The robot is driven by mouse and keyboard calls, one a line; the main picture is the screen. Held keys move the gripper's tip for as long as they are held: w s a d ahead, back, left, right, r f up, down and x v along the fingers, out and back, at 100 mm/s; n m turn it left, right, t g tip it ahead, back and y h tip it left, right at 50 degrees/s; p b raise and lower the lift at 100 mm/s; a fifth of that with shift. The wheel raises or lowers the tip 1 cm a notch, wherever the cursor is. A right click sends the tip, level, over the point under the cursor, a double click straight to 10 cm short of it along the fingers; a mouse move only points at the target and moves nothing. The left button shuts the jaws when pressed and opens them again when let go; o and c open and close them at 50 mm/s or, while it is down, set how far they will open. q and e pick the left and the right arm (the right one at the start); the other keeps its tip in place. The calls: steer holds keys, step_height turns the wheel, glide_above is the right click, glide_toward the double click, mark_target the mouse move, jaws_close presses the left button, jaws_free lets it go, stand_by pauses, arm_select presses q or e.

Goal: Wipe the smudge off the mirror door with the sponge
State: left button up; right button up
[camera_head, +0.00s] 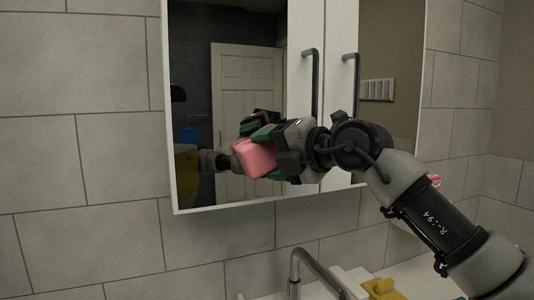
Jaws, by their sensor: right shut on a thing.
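The mirror door (190,60) is the left door of a white-framed wall cabinet. My right gripper (258,145) reaches in from the right and is shut on a pink sponge (256,160). The sponge is in front of the lower middle of the left mirror, close to the glass; I cannot tell whether it touches. I make out no smudge on the visible glass; the gripper and sponge cover part of it. The mirror reflects part of my arm, a white panelled door and a blue object. My left gripper is not in view.
Two dark vertical handles, the left one (316,80) and the right one (356,80), stick out near the door seam beside my arm. Below are a metal faucet (296,265), a yellow item (381,289) and a white sink edge. Grey tiles (75,100) surround the cabinet.

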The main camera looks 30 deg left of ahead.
mark_target(251, 156)
steer(key=shift+s+a+f+b, duration=0.15)
steer(key=shift+s+a+b, duration=0.25)
steer(key=shift+s+b, duration=0.05)
steer(key=shift+s+a+b, duration=0.6)
steer(key=shift+s+a, duration=0.3)
steer(key=shift+s, duration=0.15)
steer(key=shift+s+a+b, duration=0.95)
steer(key=shift+s+a, duration=0.2)
steer(key=shift+s, duration=0.2)
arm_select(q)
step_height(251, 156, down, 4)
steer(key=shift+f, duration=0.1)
arm_select(e)
steer(key=shift+s+a, duration=0.15)
arm_select(q)
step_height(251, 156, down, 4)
steer(key=b, duration=0.4)
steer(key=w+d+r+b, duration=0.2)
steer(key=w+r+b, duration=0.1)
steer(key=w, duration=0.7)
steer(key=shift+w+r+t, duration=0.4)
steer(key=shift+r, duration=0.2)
arm_select(e)
steer(key=shift+s+d, duration=0.95)
steer(key=shift+d, duration=0.2)
steer(key=shift+s+d, duration=0.95)
steer(key=shift+d, duration=0.2)
